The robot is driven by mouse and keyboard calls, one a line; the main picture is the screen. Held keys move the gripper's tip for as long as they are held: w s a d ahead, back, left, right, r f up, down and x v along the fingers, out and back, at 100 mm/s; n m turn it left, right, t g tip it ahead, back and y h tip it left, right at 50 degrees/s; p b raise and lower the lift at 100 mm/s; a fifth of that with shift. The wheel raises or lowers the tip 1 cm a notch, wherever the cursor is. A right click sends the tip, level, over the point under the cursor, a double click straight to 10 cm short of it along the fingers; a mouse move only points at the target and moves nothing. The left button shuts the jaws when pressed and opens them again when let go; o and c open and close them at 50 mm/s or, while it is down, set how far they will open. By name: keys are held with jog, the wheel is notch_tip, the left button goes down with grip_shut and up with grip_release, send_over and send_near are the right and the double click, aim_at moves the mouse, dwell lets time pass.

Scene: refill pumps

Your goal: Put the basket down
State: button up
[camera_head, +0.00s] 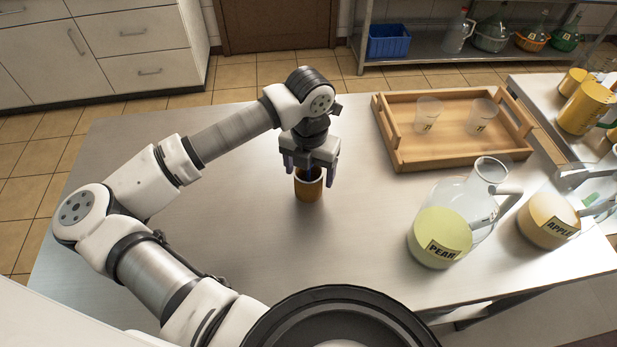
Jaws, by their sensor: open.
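A small round orange-brown container (308,190) stands upright on the metal table (200,240) near its middle. It may be the basket, but I cannot tell for sure. Its inside looks dark. My gripper (311,172) points down right above the container, with its fingers spread apart near the rim. My gripper is open. I cannot tell whether a finger touches the container.
A wooden tray (445,155) with two clear cups (428,113) stands at the back right. A glass jug labelled PEAR (440,238) and one labelled APPLE (548,222) stand at the right. A blue bin (388,41) sits on the shelf behind. The table's left is clear.

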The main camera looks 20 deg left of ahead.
jog(key=c, duration=1.2)
jog(key=shift+o, duration=0.2)
